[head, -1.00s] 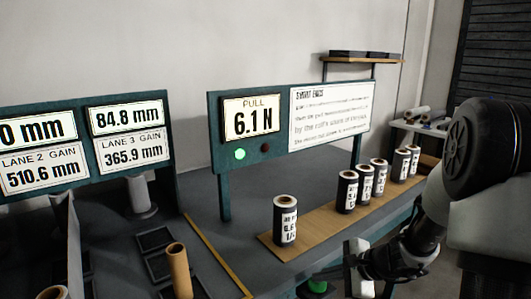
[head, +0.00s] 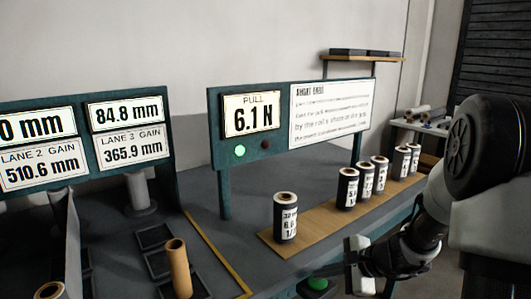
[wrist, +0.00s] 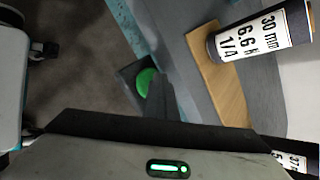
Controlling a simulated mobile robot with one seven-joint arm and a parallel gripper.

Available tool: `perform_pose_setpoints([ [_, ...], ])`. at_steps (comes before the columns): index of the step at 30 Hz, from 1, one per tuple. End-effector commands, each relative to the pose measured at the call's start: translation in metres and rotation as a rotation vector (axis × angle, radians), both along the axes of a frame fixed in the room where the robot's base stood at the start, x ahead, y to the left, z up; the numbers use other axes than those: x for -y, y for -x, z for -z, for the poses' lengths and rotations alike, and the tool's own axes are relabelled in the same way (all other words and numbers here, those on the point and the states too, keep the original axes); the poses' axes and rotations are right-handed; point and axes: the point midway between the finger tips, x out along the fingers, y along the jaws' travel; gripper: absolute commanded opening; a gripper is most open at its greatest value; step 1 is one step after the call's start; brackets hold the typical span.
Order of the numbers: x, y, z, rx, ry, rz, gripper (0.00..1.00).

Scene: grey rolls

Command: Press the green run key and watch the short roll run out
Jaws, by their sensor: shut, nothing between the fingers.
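The green run key (head: 317,284) is a round green button at the bench's front edge, low in the head view. In the wrist view it (wrist: 147,82) sits on a dark plate. My gripper (head: 329,270) is shut and empty, its dark fingers just above the key; in the wrist view the fingers (wrist: 161,92) partly overlap the key's right side. I cannot tell whether they touch it. A dark roll (head: 285,217) labelled 30 mm, 6.6 N, 1/4 stands upright on a wooden board, also in the wrist view (wrist: 258,35). The PULL display (head: 252,114) reads 6.1 N.
Several more dark rolls (head: 364,182) stand along the wooden board (head: 312,229). A green lamp (head: 239,151) glows beside a dark red one. A gain display panel (head: 130,134) and a brown core (head: 178,268) stand left. The grey bench middle is clear.

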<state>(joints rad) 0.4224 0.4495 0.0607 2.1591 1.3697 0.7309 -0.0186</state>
Motion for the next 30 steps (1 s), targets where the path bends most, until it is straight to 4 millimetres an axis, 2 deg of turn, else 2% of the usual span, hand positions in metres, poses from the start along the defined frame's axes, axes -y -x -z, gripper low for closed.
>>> perform_pose_setpoints([
  [1, 0.002, 0.006, 0.008, -0.020, 0.007, 0.001, 0.00],
  [2, 0.002, 0.006, 0.006, -0.020, 0.008, 0.002, 0.00],
  [18, 0.001, 0.003, -0.053, -0.010, 0.005, 0.001, 0.00],
  [30, 0.001, 0.003, -0.056, -0.008, 0.004, 0.001, 0.00],
])
